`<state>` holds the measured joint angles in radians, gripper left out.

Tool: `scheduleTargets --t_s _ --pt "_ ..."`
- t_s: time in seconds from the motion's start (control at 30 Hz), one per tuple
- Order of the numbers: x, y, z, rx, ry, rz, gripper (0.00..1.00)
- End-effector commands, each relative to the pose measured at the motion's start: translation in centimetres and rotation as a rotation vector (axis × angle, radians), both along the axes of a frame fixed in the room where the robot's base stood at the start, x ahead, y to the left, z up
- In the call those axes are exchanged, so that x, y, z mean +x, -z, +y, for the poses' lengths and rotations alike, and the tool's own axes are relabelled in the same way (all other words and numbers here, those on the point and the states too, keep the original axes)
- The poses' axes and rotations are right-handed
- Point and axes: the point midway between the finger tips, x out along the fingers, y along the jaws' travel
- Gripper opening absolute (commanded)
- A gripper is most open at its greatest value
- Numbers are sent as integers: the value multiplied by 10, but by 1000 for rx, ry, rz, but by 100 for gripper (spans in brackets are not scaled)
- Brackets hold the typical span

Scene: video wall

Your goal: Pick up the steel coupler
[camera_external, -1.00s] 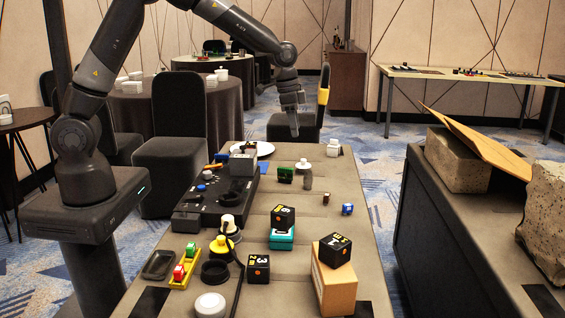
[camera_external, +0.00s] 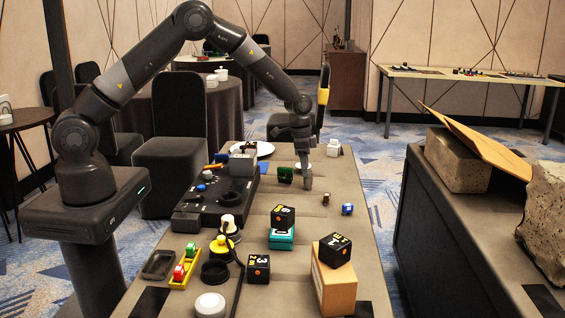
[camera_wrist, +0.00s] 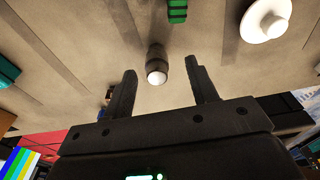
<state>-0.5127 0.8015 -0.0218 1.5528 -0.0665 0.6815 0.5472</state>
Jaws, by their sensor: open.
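The steel coupler (camera_external: 308,184) is a small grey cylinder standing on the table, in the external view just below my gripper (camera_external: 305,172). In the wrist view the coupler (camera_wrist: 156,66) is a dark cylinder with a bright, shiny end. There it appears in the gap between the two fingertips of my gripper (camera_wrist: 160,71). The fingers are apart and nothing is gripped. My gripper points down from above and partly covers the coupler's upper part in the external view. I cannot tell the exact height gap.
A green block (camera_external: 285,175) is just left of the coupler. A white lidded object (camera_wrist: 265,18) is close by. A small brown piece (camera_external: 326,199) and a blue-and-white block (camera_external: 347,209) lie to the right. The long black device (camera_external: 190,218) lies left.

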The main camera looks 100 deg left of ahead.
Motion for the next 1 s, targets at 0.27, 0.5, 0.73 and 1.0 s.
scheduleTargets --t_s 0.27,0.5,0.73,1.0 --pt "13 36 -6 -1 0 2 53" --pt "15 48 -5 0 0 -1 53" --pt "15 47 -6 0 0 0 46" --pt "14 47 -6 0 0 0 24"
